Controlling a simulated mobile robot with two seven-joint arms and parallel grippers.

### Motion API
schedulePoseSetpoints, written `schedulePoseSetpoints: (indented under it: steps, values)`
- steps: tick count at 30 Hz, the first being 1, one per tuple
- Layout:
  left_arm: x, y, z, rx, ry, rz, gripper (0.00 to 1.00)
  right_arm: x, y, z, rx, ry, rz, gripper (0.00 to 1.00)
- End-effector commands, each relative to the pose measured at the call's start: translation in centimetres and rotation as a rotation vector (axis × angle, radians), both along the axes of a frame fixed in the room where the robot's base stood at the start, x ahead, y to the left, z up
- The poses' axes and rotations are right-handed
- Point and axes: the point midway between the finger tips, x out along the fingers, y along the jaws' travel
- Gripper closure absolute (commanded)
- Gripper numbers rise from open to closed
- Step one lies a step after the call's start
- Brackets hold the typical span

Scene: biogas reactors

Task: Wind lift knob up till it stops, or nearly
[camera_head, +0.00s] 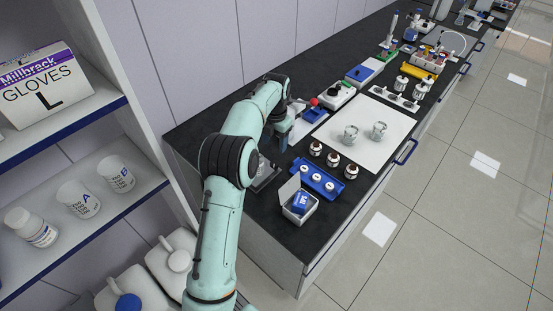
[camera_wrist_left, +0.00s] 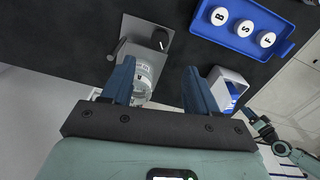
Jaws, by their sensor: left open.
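A grey flat stand (camera_wrist_left: 133,38) carries a black round knob (camera_wrist_left: 160,38), which I take to be the lift knob. In the wrist view it lies beyond my fingertips. A pale cylinder with printed marks (camera_wrist_left: 145,77) is next to the stand and partly hidden by a finger. My left gripper (camera_wrist_left: 159,68) is open, its two blue fingers apart and the knob not between them. In the head view my left gripper (camera_head: 281,138) is over the near bench end, above and behind the grey stand (camera_head: 266,174); the knob cannot be made out there.
A blue tray with several white lids (camera_head: 318,179) and an open white box (camera_head: 299,203) stand close to the right. A shelf unit (camera_head: 95,205) stands at the left.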

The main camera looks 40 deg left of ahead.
Motion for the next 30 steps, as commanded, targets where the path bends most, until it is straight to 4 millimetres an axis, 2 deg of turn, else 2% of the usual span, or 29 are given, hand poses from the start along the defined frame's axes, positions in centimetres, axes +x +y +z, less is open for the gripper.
schedulePoseSetpoints:
  steps: [1, 6, 15, 20, 28, 30]
  values:
    - [-0.2, 0.0, -1.6, -0.001, 0.007, 0.000, 0.41, -0.5, 0.0, -0.4, 0.000, 0.007, 0.000, 0.41]
    - [-0.2, 0.1, -5.2, -0.001, 0.006, -0.001, 0.41, -1.3, 0.0, -1.1, 0.000, 0.015, 0.000, 0.41]
    - [-0.1, 0.2, -9.7, -0.001, 0.002, -0.001, 0.41, -1.7, 0.0, -1.5, 0.000, 0.019, 0.000, 0.41]
    - [0.0, 0.2, -10.4, 0.000, -0.001, -0.001, 0.41, -1.7, 0.0, -1.5, 0.000, 0.019, 0.000, 0.41]
    - [0.0, 0.2, -10.5, 0.000, -0.002, -0.001, 0.41, -1.7, 0.0, -1.5, 0.000, 0.019, 0.000, 0.41]
    - [0.0, 0.2, -10.5, 0.000, -0.001, -0.001, 0.64, -1.7, 0.0, -1.5, 0.000, 0.019, 0.000, 0.41]
